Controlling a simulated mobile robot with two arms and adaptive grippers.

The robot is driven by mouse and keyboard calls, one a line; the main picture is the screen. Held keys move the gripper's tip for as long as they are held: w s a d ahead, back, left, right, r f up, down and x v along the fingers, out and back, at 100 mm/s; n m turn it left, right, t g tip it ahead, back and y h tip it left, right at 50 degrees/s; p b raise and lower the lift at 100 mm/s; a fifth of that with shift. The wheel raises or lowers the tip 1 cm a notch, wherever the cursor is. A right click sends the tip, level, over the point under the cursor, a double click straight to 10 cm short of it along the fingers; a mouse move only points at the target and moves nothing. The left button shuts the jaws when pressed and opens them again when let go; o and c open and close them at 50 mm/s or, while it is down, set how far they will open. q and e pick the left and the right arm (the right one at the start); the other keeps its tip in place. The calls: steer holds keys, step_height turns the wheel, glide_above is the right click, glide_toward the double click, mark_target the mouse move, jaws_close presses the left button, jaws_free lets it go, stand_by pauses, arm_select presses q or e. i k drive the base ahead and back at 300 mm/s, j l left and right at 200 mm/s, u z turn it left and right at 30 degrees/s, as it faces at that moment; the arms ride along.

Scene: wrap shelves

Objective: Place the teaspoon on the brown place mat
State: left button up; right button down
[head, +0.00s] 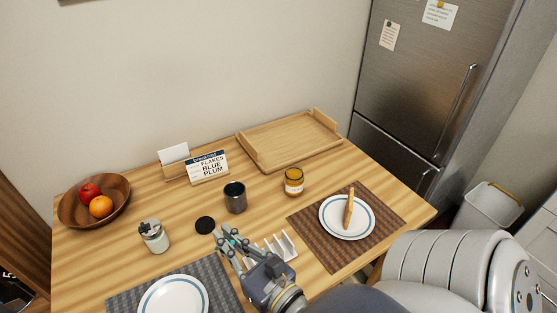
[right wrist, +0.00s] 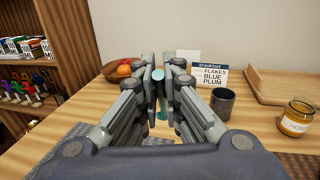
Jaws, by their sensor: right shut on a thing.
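The brown place mat (head: 335,256) lies at the right front of the table. A white plate with a blue ring (head: 333,228) sits on it, and a brown stick-like thing (head: 349,208) is on the plate. My right gripper (head: 228,242) is over the table near the grey mat, left of the brown mat. It is shut on a slim teal thing, seemingly the teaspoon (right wrist: 160,88), which hangs upright between the fingertips in the right wrist view. Its lower part is partly hidden by the fingers. My left gripper is not in view.
A white slotted rack (head: 284,246) stands beside my right gripper. A grey mat (head: 216,272) with a plate (head: 172,300) is at front left. A dark cup (head: 235,198), honey-coloured jar (head: 293,182), lidless jar (head: 154,237), black disc (head: 205,224), fruit bowl (head: 68,213) and wooden tray (head: 292,139) stand around.

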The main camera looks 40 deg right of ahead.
mark_target(383, 222)
steer(key=l+z, duration=0.2)
steer(key=z, duration=1.5)
